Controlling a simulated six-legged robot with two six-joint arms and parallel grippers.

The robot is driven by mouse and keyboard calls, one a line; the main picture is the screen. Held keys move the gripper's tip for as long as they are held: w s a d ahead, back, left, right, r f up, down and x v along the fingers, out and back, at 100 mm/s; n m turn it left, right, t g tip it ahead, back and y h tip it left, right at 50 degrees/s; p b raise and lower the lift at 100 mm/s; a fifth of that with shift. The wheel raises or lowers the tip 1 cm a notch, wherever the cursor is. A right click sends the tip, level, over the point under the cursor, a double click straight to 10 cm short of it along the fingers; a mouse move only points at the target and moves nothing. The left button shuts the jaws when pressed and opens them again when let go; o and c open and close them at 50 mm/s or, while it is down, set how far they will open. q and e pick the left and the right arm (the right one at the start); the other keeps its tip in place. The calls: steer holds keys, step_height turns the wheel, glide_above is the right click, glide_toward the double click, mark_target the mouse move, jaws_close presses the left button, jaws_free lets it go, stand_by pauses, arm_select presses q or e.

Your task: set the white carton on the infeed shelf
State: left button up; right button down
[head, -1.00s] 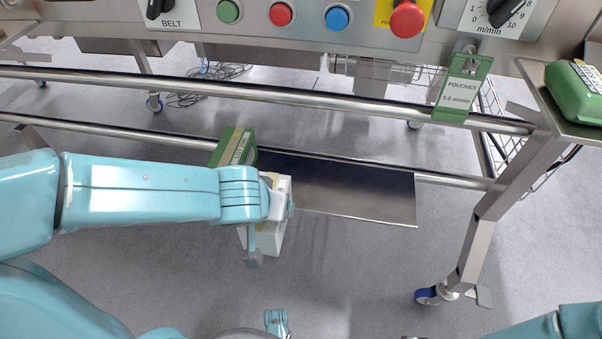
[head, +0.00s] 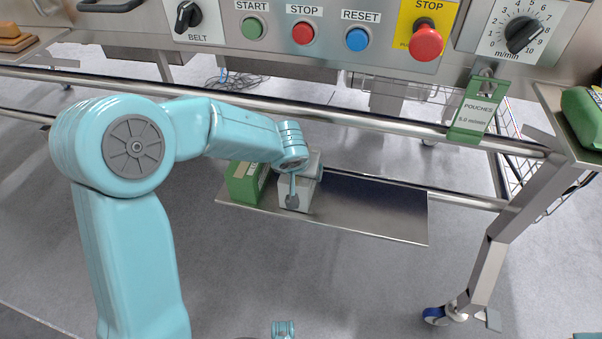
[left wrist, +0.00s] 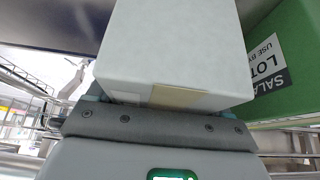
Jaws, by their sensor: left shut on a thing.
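The white carton (head: 303,195) is in my left gripper (head: 294,190), which is shut on it. It is over the left part of the infeed shelf (head: 375,208), a dark steel plate under the machine's rails, just right of a green carton (head: 242,190). I cannot tell whether its underside touches the shelf. In the left wrist view the white carton (left wrist: 175,45) fills the middle, with a tan strip near its lower edge. The green carton (left wrist: 290,70) stands at the right there. My right gripper is not in view.
The right part of the shelf is bare. Steel rails (head: 350,120) run across just behind and above it. A green hanging tag (head: 478,108) and the control panel (head: 300,25) with buttons are above. A table leg (head: 490,262) stands at the right.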

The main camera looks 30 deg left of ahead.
arm_select(q)
steer(key=shift+f, duration=0.15)
steer(key=o, duration=1.4)
steer(key=shift+r, duration=0.3)
steer(key=p+v, duration=0.4)
steer(key=v, duration=0.8)
steer(key=shift+f, duration=0.1)
